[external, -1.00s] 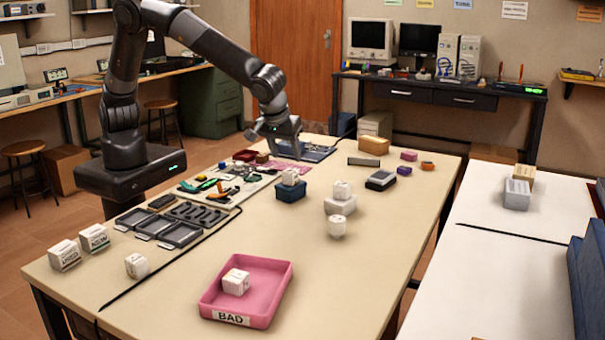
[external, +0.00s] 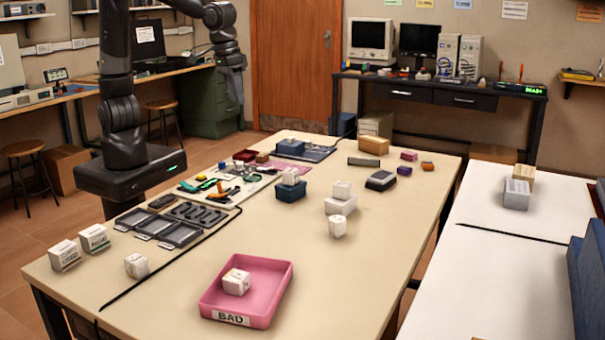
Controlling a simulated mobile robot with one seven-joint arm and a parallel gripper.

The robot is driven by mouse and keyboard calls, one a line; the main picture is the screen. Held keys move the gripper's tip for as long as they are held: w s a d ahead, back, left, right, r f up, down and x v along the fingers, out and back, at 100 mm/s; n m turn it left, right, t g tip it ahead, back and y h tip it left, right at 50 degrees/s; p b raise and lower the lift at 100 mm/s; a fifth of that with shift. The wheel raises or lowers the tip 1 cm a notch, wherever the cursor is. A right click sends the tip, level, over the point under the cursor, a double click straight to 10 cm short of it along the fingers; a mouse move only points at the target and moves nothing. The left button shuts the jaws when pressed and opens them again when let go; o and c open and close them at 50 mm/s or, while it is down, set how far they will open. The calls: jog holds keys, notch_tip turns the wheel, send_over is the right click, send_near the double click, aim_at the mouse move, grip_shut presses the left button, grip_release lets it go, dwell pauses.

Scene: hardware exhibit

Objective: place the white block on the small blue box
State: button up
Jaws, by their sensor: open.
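A small dark blue box (external: 291,193) stands near the middle of the long table. A white block (external: 290,176) rests on top of it. Other white blocks are near: one (external: 341,190) sits on a larger white block (external: 340,206), and one (external: 337,226) stands on the table in front of them. Another white block (external: 236,282) lies in the pink tray marked BAD (external: 283,297). My gripper (external: 236,97) is raised beyond the table's far left side, well apart from the blue box and the blocks. It is open, with nothing visible in it; its fingers are small and dark here.
Several white blocks, one of them here (external: 137,266), stand at the table's front left. Dark trays (external: 181,234) and a board of small parts (external: 225,187) lie along the left side. The table's right front is clear.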

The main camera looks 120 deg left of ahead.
jog(key=s+d+r+m+t, duration=0.1)
jog(key=s+m, duration=0.4)
jog(key=s, duration=0.6)
jog(key=s+d+r+m+t, duration=0.1)
jog(key=s+m, duration=0.4)
jog(key=s, duration=0.6)
jog(key=shift+d+r+m+t+h, duration=0.4)
jog(key=shift+d+t, duration=0.15)
jog(key=shift+t, duration=0.35)
